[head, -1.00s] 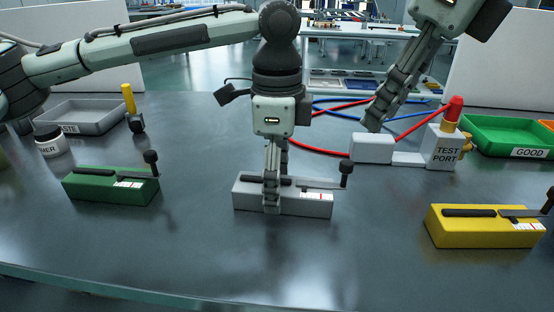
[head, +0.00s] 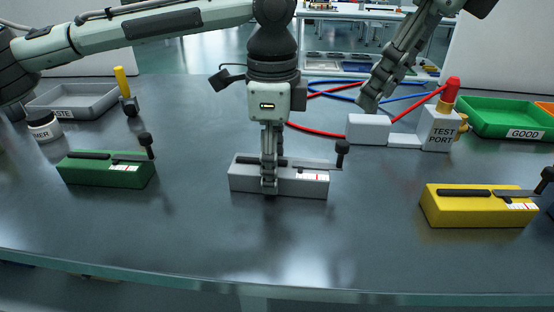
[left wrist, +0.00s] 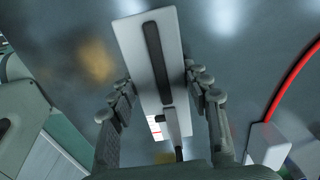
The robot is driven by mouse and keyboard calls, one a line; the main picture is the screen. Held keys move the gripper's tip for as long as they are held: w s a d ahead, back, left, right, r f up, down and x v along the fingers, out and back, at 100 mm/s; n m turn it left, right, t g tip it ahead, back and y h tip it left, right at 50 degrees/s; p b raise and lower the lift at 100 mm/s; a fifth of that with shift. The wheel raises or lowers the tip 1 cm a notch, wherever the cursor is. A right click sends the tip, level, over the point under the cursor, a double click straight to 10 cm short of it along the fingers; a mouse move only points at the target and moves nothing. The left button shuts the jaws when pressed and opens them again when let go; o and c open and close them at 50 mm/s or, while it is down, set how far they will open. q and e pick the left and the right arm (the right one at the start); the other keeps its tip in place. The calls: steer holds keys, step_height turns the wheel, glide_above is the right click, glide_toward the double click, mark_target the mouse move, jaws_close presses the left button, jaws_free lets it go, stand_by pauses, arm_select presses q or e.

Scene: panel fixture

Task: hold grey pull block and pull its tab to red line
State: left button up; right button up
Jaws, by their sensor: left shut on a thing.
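The grey pull block (head: 243,182) lies on the table at the centre of the head view. My left gripper (head: 269,188) comes down from above and is shut on its sides near the middle; in the left wrist view its fingers flank the block (left wrist: 137,50). A grey tab with a black upright knob (head: 342,149) sticks out at the block's right end. A white label with a red line (head: 316,177) lies beside the tab. My right gripper (head: 366,103) hangs behind the test port's left box; its finger gap is unclear.
A green block (head: 105,175) lies to the left and a yellow block (head: 470,210) to the right. The test port (head: 437,133) stands behind, with red and blue cables. A grey tray (head: 75,105) and a green GOOD tray (head: 505,120) are farther back. The front table area is clear.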

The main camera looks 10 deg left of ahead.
mark_target(348, 145)
steer(key=a+f, duration=0.1)
steer(key=f, duration=0.2)
steer(key=w+a+f+m, duration=0.1)
steer(key=f, duration=0.3)
steer(key=a+f+m+t, duration=0.1)
steer(key=f, duration=0.3)
steer(key=shift+w+f, duration=0.25)
steer(key=shift+w, duration=0.15)
steer(key=shift+c, duration=0.5)
jaws_close()
